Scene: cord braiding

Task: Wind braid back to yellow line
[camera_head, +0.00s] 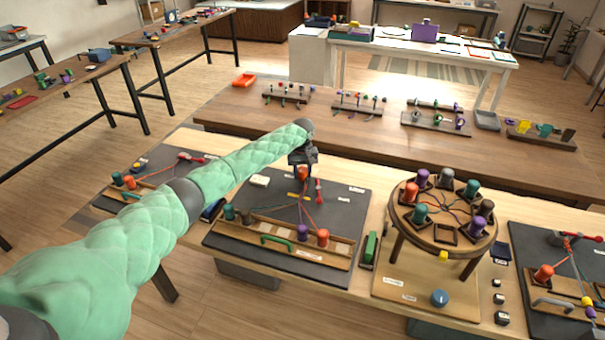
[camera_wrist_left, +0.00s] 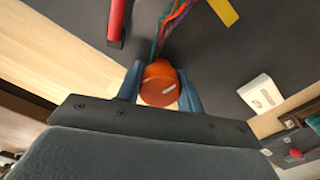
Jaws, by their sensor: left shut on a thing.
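My left gripper (camera_head: 302,165) is at the far edge of the black board (camera_head: 345,200). It is shut on an orange knob (camera_wrist_left: 160,84), which sits between its two blue-grey fingers; in the head view the knob (camera_head: 303,175) shows just below the gripper. The braid of coloured cords (camera_wrist_left: 170,22) runs from near the knob over the board. A yellow line (camera_wrist_left: 223,11) lies beside the braid, and it also shows in the head view (camera_head: 296,197). Cords fan out to dark green, brown, purple (camera_head: 302,232) and orange (camera_head: 322,237) bobbins in a wooden rack. My right gripper is not in view.
A red-handled tool (camera_wrist_left: 117,20) lies beside the braid. A small white box (camera_head: 259,181) sits left of the knob in the head view. A round wooden braiding stand (camera_head: 443,240) with several bobbins stands to the right. A green handle (camera_head: 277,244) is on the rack front.

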